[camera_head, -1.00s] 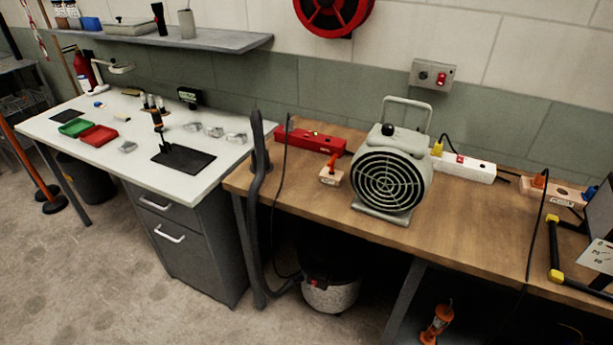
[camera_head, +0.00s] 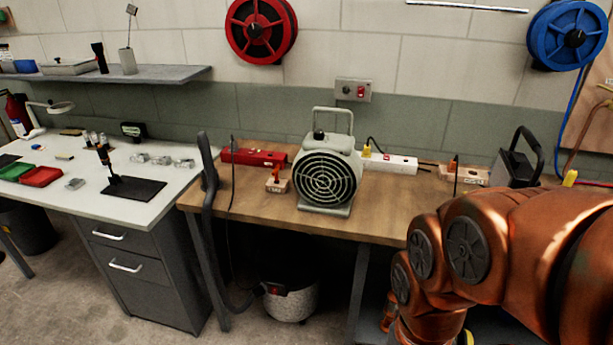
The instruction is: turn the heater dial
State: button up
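A grey-green fan heater (camera_head: 326,175) stands upright on the wooden workbench, with a round dark grille facing me and a carrying handle on top. Its black dial (camera_head: 318,135) sits on top of the housing, toward the left. Which way the dial points is too small to tell. My copper-coloured arm fills the lower right of the head view, to the right of the heater and apart from it. My gripper is not in view.
The wooden bench (camera_head: 395,218) holds a red level (camera_head: 252,156) and a white power strip (camera_head: 390,163) beside the heater. A grey vacuum hose (camera_head: 208,185) rises at the bench's left end. A black-handled device stands at the right. Bare wood lies around the heater's front.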

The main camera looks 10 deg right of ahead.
aim_at(319, 135)
jog(key=u, duration=0.55)
jog(key=k, duration=1.3)
jog(key=z, duration=0.05)
jog(key=i, duration=1.25)
jog(key=u, duration=0.65)
jog(key=i, duration=0.45)
jog(key=u, duration=0.45)
